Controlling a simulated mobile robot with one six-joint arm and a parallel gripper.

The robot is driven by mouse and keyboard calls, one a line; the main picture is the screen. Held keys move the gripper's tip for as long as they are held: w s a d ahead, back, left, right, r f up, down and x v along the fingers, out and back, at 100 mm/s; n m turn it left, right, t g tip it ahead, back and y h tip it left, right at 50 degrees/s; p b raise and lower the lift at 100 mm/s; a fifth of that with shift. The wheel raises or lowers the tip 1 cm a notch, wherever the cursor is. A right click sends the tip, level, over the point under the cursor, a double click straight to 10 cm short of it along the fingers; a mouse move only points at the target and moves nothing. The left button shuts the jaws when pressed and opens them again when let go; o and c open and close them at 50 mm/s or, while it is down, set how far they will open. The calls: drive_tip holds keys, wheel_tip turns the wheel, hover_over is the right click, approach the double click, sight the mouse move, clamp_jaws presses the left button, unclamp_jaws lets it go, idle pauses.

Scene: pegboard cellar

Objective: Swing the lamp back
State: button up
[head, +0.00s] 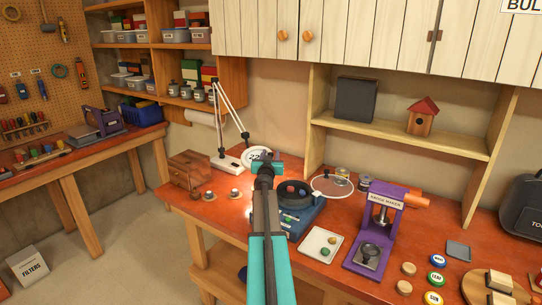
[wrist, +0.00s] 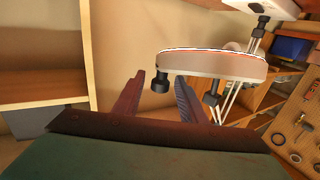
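The lamp has thin white jointed arms (head: 232,105) rising from a white base (head: 226,162) at the back of the red bench. Its round white head (head: 252,153) hangs low at the right of the base, just beyond my gripper (head: 266,160), which partly hides it. In the wrist view, the lamp head (wrist: 215,64) is a pale disc with a thin red line. A short dark knob (wrist: 160,83) on its edge appears between my two fingers (wrist: 158,90). The fingers stand apart, with a gap showing on both sides of the knob. Whether either touches it, I cannot tell.
Under my arm stands a blue box with a dark round pan (head: 293,193). A clear round lid (head: 331,185), a white tray (head: 318,245) and a purple badge maker (head: 378,228) are to the right. A wooden box (head: 193,172) is left of the lamp base. Shelves stand behind.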

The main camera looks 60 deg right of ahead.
drive_tip(key=shift+c, duration=0.3)
clamp_jaws()
drive_tip(key=shift+w+d+b, duration=0.1)
drive_tip(key=shift+w+b, duration=0.1)
drive_tip(key=shift+b, duration=0.15)
